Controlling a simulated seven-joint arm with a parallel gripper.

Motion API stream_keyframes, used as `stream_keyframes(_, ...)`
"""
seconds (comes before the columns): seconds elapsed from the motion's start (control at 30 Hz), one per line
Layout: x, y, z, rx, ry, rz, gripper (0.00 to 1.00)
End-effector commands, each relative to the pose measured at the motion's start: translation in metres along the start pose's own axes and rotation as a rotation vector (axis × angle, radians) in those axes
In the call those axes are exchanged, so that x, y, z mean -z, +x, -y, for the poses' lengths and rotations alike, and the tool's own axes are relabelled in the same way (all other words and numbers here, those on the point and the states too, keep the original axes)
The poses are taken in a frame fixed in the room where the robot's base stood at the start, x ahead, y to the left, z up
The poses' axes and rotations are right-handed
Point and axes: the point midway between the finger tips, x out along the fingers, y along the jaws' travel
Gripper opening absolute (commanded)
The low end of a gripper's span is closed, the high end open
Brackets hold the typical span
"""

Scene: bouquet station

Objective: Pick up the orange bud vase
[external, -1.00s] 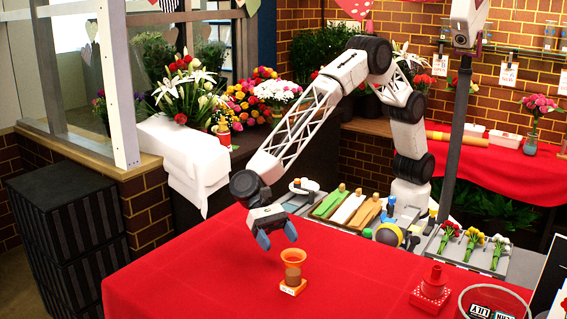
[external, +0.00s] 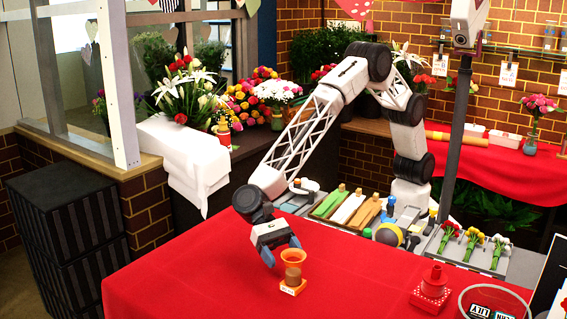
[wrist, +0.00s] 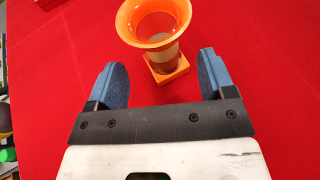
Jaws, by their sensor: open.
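The orange bud vase (external: 293,268) stands upright on the red table, with a flared rim, a tan band and a small square orange base. In the wrist view the vase (wrist: 154,28) shows at the top centre, just beyond the fingertips and between their lines. My gripper (external: 283,254) is open with blue fingers, just behind and left of the vase in the external view. I cannot tell whether a finger touches the vase.
The red tablecloth (external: 200,285) is clear around the vase. A red stand (external: 432,286) and a clear round container (external: 495,300) are at the right front. Trays with coloured strips (external: 347,208) and flower bunches (external: 475,246) line the back edge.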

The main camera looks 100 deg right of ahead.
Motion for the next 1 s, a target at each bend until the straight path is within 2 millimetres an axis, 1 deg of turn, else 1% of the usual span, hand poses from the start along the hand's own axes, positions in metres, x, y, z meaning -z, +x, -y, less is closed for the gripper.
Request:
stream_keyframes(0.37,0.0,0.003,0.0,0.0,0.0,0.0,0.76)
stream_keyframes(0.47,0.0,0.009,0.0,0.0,0.0,-0.001,0.76)
stream_keyframes(0.8,-0.001,0.045,0.001,0.0,0.0,0.0,0.76)
stream_keyframes(0.9,-0.001,0.051,0.001,0.0,-0.001,0.0,0.76)
stream_keyframes(1.0,-0.001,0.053,0.002,0.0,-0.001,0.0,0.76)
